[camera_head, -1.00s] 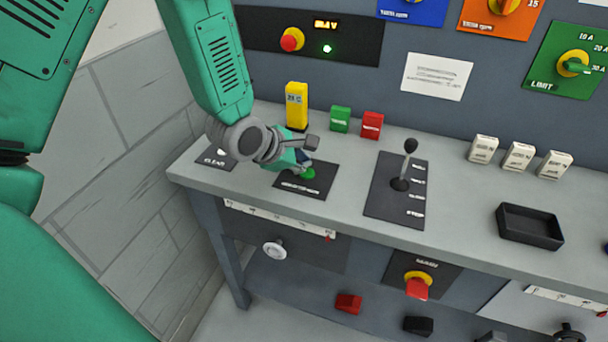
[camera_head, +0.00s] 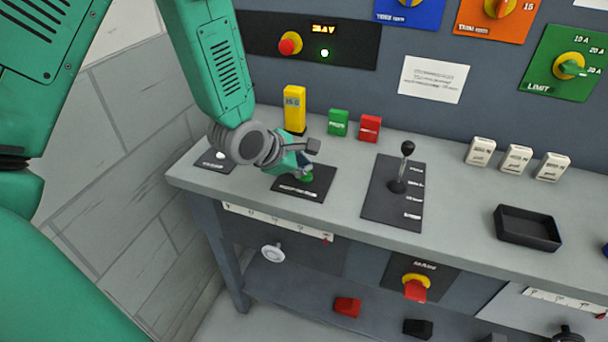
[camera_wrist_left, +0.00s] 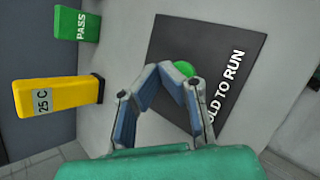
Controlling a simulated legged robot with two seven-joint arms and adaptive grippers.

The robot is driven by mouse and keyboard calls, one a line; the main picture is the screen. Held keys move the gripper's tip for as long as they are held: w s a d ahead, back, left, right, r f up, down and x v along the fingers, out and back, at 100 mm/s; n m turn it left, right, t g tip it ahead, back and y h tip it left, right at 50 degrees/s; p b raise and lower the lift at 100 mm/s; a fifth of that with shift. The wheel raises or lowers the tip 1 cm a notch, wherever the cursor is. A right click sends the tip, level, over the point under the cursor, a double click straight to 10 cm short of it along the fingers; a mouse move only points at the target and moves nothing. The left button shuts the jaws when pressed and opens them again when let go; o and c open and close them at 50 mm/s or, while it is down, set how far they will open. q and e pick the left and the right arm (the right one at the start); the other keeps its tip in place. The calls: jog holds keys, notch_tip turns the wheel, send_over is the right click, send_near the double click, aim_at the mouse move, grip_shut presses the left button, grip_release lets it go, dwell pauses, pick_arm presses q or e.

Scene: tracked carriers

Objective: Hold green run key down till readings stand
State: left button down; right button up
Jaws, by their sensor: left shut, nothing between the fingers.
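The green run key (camera_head: 306,178) is a round button on a black plate (camera_head: 318,190) on the bench top. In the left wrist view the plate (camera_wrist_left: 205,50) reads "OLD TO RUN", its first letter hidden. My left gripper (camera_head: 303,174) is shut and empty, its fingertips at the key; in the left wrist view they cover part of the green key (camera_wrist_left: 184,68). I cannot tell how far the key is pressed. The yellow meter (camera_head: 294,108) stands behind and reads about 25 C in the left wrist view (camera_wrist_left: 42,100). An amber display (camera_head: 323,28) shows blurred characters above a lit green lamp (camera_head: 324,53).
Green (camera_head: 338,122) and red (camera_head: 369,127) blocks stand behind the plate; the green one reads PASS. A black lever (camera_head: 407,150) stands to the right. Further right are white blocks (camera_head: 516,158) and an empty black tray (camera_head: 528,226). A "CLEAR" plate (camera_head: 216,163) is at left.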

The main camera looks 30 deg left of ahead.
pick_arm(q)
jog(key=shift+d+r, duration=0.15)
jog(key=shift+d, duration=0.25)
jog(key=shift+a+f, duration=0.6)
jog(key=shift+a, duration=0.2)
jog(key=shift+d, duration=0.4)
pick_arm(e)
jog(key=shift+d+f, duration=0.1)
jog(key=shift+d, duration=0.2)
pick_arm(q)
jog(key=shift+s+a+f, duration=0.1)
jog(key=shift+a+f, duration=0.15)
jog(key=shift+f, duration=0.1)
pick_arm(e)
jog(key=shift+a+f, duration=0.1)
jog(key=shift+a, duration=0.1)
pick_arm(q)
jog(key=shift+d, duration=0.1)
pick_arm(e)
jog(key=shift+d, duration=0.1)
dwell(2.5)
pick_arm(q)
jog(key=shift+d+r+p, duration=0.25)
jog(key=shift+r+p, duration=0.55)
jog(key=shift+r, duration=0.15)
pick_arm(e)
jog(key=shift+r, duration=0.95)
